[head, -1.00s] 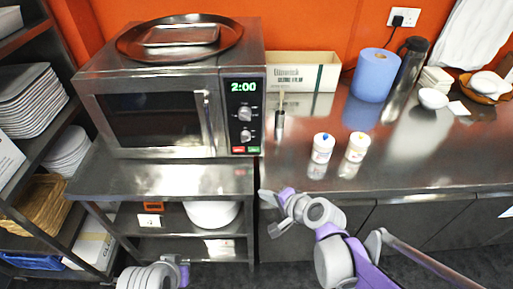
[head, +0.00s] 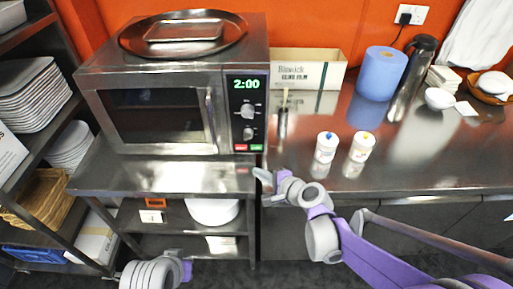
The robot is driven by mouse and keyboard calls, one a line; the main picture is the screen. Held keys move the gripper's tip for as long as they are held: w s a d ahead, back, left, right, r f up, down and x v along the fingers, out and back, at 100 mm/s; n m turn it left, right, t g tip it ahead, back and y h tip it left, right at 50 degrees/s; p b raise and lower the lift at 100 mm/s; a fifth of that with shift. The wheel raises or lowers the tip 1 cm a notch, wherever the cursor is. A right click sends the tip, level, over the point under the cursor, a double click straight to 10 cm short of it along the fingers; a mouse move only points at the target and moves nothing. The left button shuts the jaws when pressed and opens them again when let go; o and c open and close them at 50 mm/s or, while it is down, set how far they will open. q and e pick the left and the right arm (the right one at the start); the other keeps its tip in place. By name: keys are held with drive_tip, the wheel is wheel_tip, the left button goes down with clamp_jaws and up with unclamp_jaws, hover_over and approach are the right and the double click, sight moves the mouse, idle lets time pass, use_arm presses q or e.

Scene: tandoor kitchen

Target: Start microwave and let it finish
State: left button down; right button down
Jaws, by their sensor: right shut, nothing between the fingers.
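The microwave (head: 160,118) stands on a steel stand at the left with its door shut. Its display (head: 246,84) reads 2:00 in green. Below the display are two round knobs (head: 248,111) and, at the panel's bottom, a red button (head: 241,147) and a green button (head: 256,147). My right gripper (head: 262,178) is shut and empty, in front of the counter edge and below the button panel, apart from the microwave. My left arm shows at the bottom left, but its fingers are not clearly visible.
Two white bottles (head: 326,147) stand on the steel counter (head: 420,160) right of the microwave. A brush (head: 283,115) lies near the panel. A cardboard box (head: 307,69), a blue roll (head: 381,73) and a flask stand behind. A tray (head: 182,47) sits on the microwave.

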sight(256, 147)
drive_tip(key=w, duration=0.7)
drive_tip(key=shift+w, duration=0.2)
idle(1.9)
drive_tip(key=shift+w, duration=0.3)
